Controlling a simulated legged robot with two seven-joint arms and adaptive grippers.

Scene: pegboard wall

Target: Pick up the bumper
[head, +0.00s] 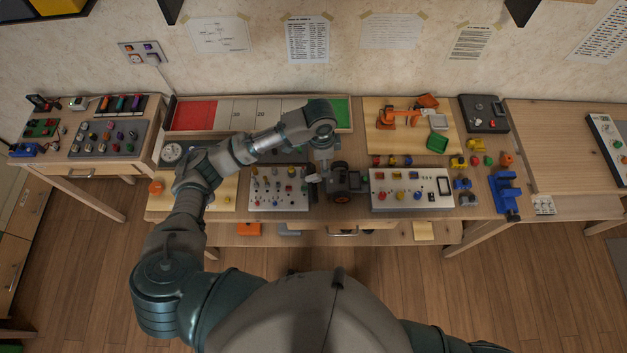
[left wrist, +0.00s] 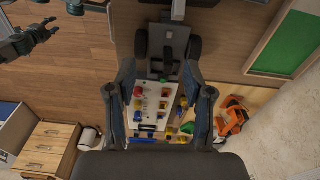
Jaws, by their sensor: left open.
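A dark wheeled toy vehicle (head: 346,182) stands at the table's front edge in the head view, between two control panels. It also shows at the top of the left wrist view (left wrist: 167,40), with black wheels on both sides. I cannot tell which part is the bumper. My left gripper (left wrist: 158,68) is open, its two fingers apart around empty space near the vehicle's end. In the head view the left arm reaches down beside the vehicle; its fingertips are hard to make out. My right gripper (left wrist: 38,36) appears far off at the upper left of the left wrist view, small and unclear.
A panel with knobs (head: 283,188) lies left of the vehicle and another panel (head: 411,188) right of it. A tray with red and green ends (head: 195,116) lies behind. An orange robot-arm model (head: 398,118) and a blue vise (head: 507,190) stand to the right.

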